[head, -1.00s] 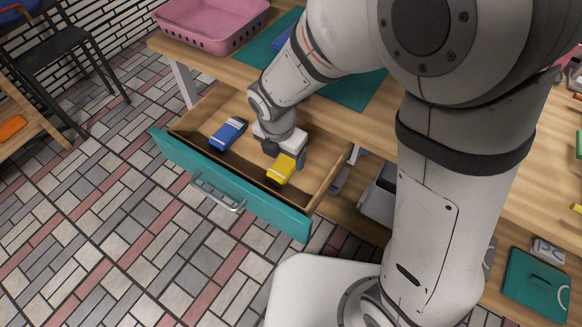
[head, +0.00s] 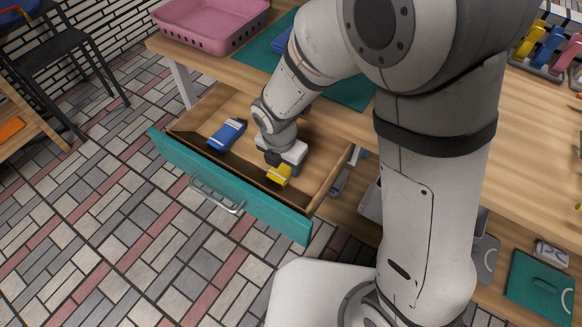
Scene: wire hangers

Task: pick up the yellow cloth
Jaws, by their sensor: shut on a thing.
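The yellow cloth (head: 279,175) is a small folded bundle with a pale band, inside the open drawer near its front right part. My gripper (head: 283,165) is down in the drawer and shut on the yellow cloth. The gripper body covers the back part of the cloth. I cannot tell whether the cloth still touches the drawer floor. A blue cloth (head: 227,134) with a white band lies in the drawer to the left, apart from my gripper.
The open drawer has a teal front (head: 229,186) with a metal handle (head: 216,195). The wooden tabletop (head: 420,125) overhangs the drawer's back. A pink basket (head: 209,37) stands on the table at the left. Tiled floor in front of the drawer is clear.

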